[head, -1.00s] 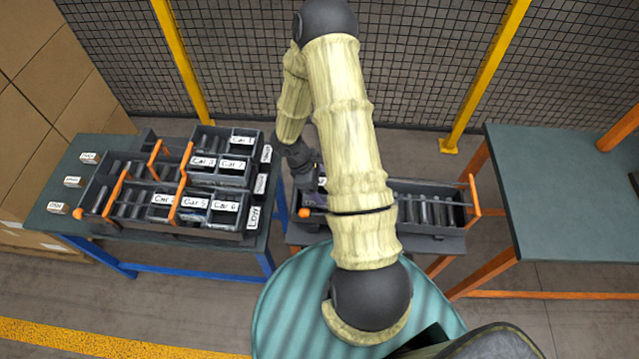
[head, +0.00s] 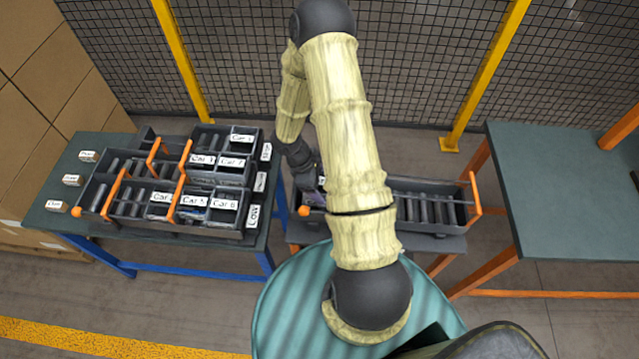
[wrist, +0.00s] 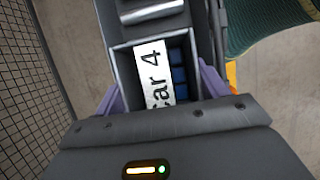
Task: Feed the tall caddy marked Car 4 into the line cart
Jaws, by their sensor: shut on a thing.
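The caddy marked Car 4 (wrist: 153,75) is a dark open box with a white label and blue contents, seen close up in the wrist view. My gripper (wrist: 162,88) is shut on it, with a purple finger on either side. In the head view my gripper (head: 305,180) is at the left end of the line cart (head: 440,228), and my arm hides most of the caddy. The line cart is a long dark tray with bare rollers and orange end parts. Its rollers lie straight ahead of the caddy in the wrist view. I cannot tell whether the caddy rests on the cart's rollers.
The left table (head: 55,190) holds roller lanes with orange bars and several labelled caddies, including Car 5 (head: 193,202) and Car 6 (head: 225,206). A bare green-topped table (head: 570,190) stands at right. A mesh fence (head: 410,60) with yellow posts runs behind.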

